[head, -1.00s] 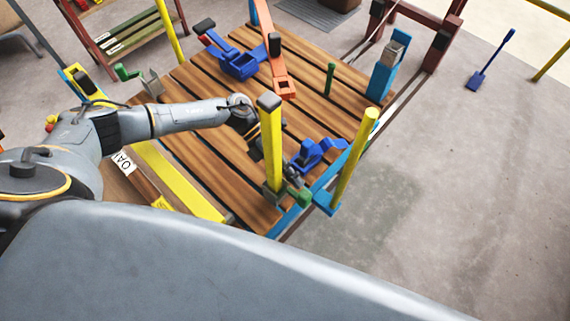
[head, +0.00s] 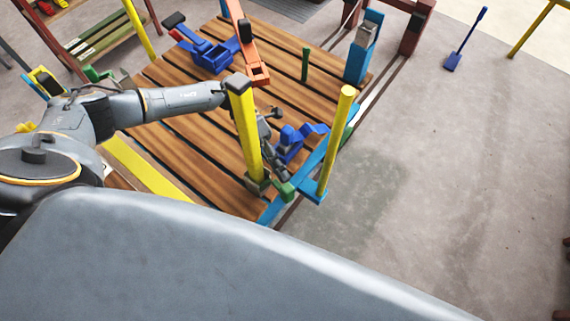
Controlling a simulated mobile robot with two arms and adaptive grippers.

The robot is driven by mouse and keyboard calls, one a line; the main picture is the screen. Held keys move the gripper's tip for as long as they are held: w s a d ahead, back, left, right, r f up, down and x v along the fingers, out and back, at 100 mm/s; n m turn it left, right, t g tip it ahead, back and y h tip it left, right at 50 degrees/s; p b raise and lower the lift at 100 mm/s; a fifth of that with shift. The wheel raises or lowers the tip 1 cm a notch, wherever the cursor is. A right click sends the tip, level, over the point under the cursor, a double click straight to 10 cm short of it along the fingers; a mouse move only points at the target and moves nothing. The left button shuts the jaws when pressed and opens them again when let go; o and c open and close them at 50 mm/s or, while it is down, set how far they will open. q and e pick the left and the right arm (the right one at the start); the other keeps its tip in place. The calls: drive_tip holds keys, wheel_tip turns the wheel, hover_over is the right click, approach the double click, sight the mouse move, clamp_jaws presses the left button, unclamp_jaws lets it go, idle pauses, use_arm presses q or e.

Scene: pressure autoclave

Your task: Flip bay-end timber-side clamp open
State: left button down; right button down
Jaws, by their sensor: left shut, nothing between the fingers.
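A wooden slatted deck (head: 190,150) carries several clamp-like fittings, and I cannot tell for certain which is the bay-end timber-side clamp. A blue fitting (head: 291,143) sits at the deck's near right corner. A green block (head: 284,192) is close below it. My left arm reaches in from the left and passes behind a yellow post (head: 247,130). My left gripper (head: 270,125) shows beyond the post, just left of the blue fitting; it is shut and empty. The post partly hides it, and I cannot tell whether it touches anything. My right gripper is not in view.
A second yellow post (head: 336,140) stands on a blue bracket at the corner. Another blue fitting (head: 211,54) and an orange bar (head: 252,70) lie at the back of the deck. A blue shovel (head: 454,60) is on the right, where the concrete floor is mostly clear.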

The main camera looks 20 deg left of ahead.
use_arm(q)
drive_tip(key=v, duration=0.7)
drive_tip(key=shift+a, duration=0.3)
drive_tip(key=shift+w+r, duration=0.15)
